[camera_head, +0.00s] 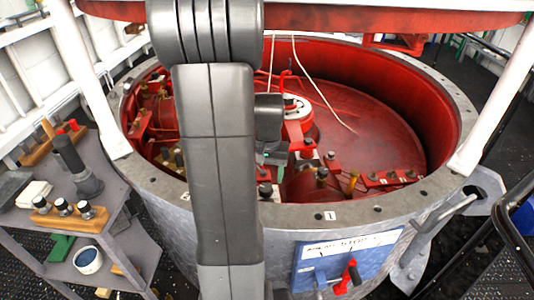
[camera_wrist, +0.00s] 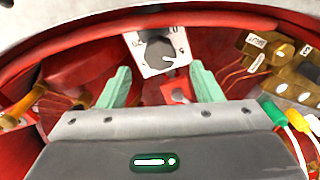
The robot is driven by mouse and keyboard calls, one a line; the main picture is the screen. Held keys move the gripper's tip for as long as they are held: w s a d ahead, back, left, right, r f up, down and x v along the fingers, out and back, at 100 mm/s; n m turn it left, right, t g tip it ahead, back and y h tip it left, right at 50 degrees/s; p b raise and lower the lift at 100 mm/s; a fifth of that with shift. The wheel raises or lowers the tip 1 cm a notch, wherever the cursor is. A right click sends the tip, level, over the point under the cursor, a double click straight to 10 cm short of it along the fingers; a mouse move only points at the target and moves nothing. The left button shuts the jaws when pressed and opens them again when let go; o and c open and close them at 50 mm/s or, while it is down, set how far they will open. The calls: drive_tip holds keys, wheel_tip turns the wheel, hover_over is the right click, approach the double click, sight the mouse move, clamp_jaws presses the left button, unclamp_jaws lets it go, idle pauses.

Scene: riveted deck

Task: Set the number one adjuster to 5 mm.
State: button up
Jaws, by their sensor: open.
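In the wrist view a white plate with dark marks (camera_wrist: 178,40) carries a round grey knob (camera_wrist: 158,53) with a pale pointer line towards the lower right. It looks like an adjuster, but I cannot read its number or scale. My gripper (camera_wrist: 160,72) is open, its two green fingers apart on the left and right below the plate. In the head view my arm hides most of the gripper. A label "1" (camera_head: 330,215) sits on the grey rim of the drum.
The red-lined drum (camera_head: 450,95) has a high wall around the work area. A brown block with labels (camera_wrist: 277,58) and green, yellow and white plugs (camera_wrist: 272,108) lie at the right of the wrist view. A cart (camera_head: 115,215) stands left; a blue panel (camera_head: 345,250) is in front.

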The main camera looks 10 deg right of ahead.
sight(266, 187)
wheel_tip(266, 187, up, 9)
drive_tip(key=shift+p, duration=0.3)
drive_tip(key=shift+d, duration=0.1)
wheel_tip(266, 187, down, 14)
drive_tip(key=shift+r+b, duration=0.1)
drive_tip(key=shift+b, duration=0.45)
idle(0.4)
